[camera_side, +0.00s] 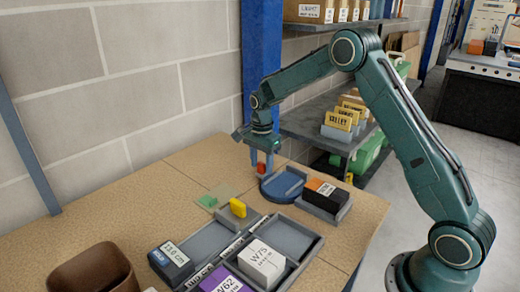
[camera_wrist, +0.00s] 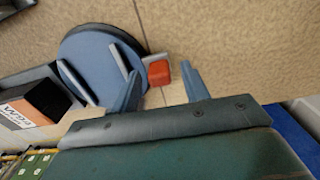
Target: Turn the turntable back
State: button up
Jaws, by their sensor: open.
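The round blue turntable (camera_side: 270,190) lies on the tan table, with raised grey walls on its top. It also shows in the wrist view (camera_wrist: 92,50), at the upper left. A red block (camera_side: 261,169) is at the turntable's edge, and in the wrist view the red block (camera_wrist: 159,73) sits at the end of a short grey bar that reaches the rim. My gripper (camera_side: 262,160) points down over it. In the wrist view my gripper (camera_wrist: 162,67) is open, with one finger on each side of the red block and gaps visible.
An orange and black box (camera_side: 327,188) sits in a grey holder right beside the turntable. A yellow block (camera_side: 238,208), a green translucent square (camera_side: 218,195) and a grey tray (camera_side: 322,242) with labelled boxes are nearer. A blue post (camera_side: 261,50) and racks stand behind.

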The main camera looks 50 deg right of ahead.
notch_tip(320, 180, up, 13)
jog(key=shift+r, duration=0.15)
dwell(0.4)
jog(key=s+a+r+n+t, duration=0.1)
jog(key=s+a+r+n, duration=0.2)
jog(key=s+r+n, duration=0.35)
jog(key=s+a+r+n+t, duration=0.2)
jog(key=s+a+r+n, duration=0.15)
jog(key=s, duration=0.65)
jog(key=s+a+f+n+t, duration=0.1)
jog(key=s+n, duration=0.3)
jog(key=s, duration=0.5)
jog(key=s+a+f+n+t, duration=0.1)
jog(key=s+n, duration=0.3)
jog(key=s, duration=0.4)
jog(key=shift+s+a+f+t, duration=0.35)
jog(key=shift+a+f, duration=0.15)
jog(key=shift+a, duration=0.35)
